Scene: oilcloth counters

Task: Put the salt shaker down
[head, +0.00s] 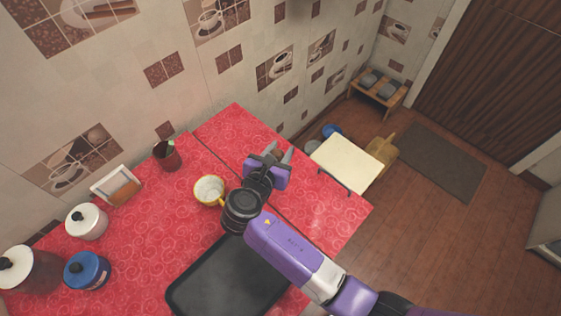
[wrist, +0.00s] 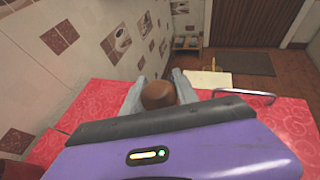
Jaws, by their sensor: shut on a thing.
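The salt shaker (wrist: 158,95) shows in the wrist view as a brown rounded top between the two grey fingers. Its lower part is hidden behind my gripper's purple body. My gripper (head: 279,151) is shut on it, over the far right part of the red patterned counter (head: 232,131). In the head view the shaker is mostly hidden by the fingers. I cannot tell whether its base touches the counter.
A yellow and white mug (head: 209,190) stands left of my gripper, and a black tray (head: 205,285) lies nearer. A brown cup (head: 167,155), a framed card (head: 117,187) and lidded jars (head: 87,221) stand farther left. The counter's right part is bare.

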